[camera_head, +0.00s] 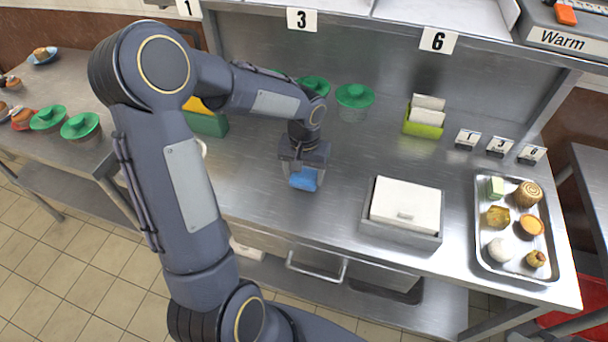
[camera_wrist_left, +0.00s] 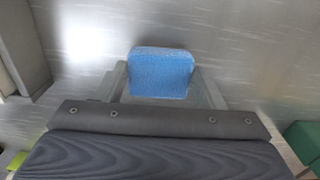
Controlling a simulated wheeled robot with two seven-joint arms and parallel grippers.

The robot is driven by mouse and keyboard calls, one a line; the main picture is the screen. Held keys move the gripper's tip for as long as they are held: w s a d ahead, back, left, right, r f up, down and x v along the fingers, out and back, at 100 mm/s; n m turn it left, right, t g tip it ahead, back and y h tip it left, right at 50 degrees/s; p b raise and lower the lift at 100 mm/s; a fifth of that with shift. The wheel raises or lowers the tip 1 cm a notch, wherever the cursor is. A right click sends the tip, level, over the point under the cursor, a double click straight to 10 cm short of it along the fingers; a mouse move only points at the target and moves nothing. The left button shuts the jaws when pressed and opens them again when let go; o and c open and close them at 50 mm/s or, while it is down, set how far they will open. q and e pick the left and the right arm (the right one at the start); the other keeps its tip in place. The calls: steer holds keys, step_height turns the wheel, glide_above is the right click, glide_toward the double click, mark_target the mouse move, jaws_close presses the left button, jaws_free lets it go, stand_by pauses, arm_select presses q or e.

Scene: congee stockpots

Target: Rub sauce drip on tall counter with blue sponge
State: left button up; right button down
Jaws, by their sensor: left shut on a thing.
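My left gripper (camera_head: 304,176) points down over the steel counter (camera_head: 345,150) and is shut on the blue sponge (camera_head: 304,180). The left wrist view also shows the blue sponge (camera_wrist_left: 161,73) between my left gripper's fingers (camera_wrist_left: 160,84), with bare brushed steel (camera_wrist_left: 240,60) around it. I cannot tell whether the sponge touches the counter or hangs just above it. No sauce drip shows on the visible steel; my arm hides part of the counter. My right gripper is not in view.
A grey box with white napkins (camera_head: 404,205) stands right of my left gripper. A tray of pastries (camera_head: 515,228) lies farther right. Green-lidded containers (camera_head: 354,96) and a lime holder (camera_head: 424,120) stand behind. A shelf (camera_head: 390,30) overhangs the back. Steel between gripper and napkin box is clear.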

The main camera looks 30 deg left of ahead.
arm_select(q)
steer(key=shift+a+r, duration=0.25)
steer(key=shift+r, duration=0.45)
steer(key=shift+s+a+r+p, duration=0.1)
steer(key=shift+r+p, duration=0.25)
steer(key=shift+p, duration=0.2)
steer(key=shift+r+p, duration=0.55)
steer(key=shift+r, duration=0.25)
steer(key=shift+r+p, duration=1.05)
steer(key=shift+r, duration=0.35)
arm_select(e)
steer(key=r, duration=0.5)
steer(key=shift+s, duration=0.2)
arm_select(q)
steer(key=shift+d, duration=0.2)
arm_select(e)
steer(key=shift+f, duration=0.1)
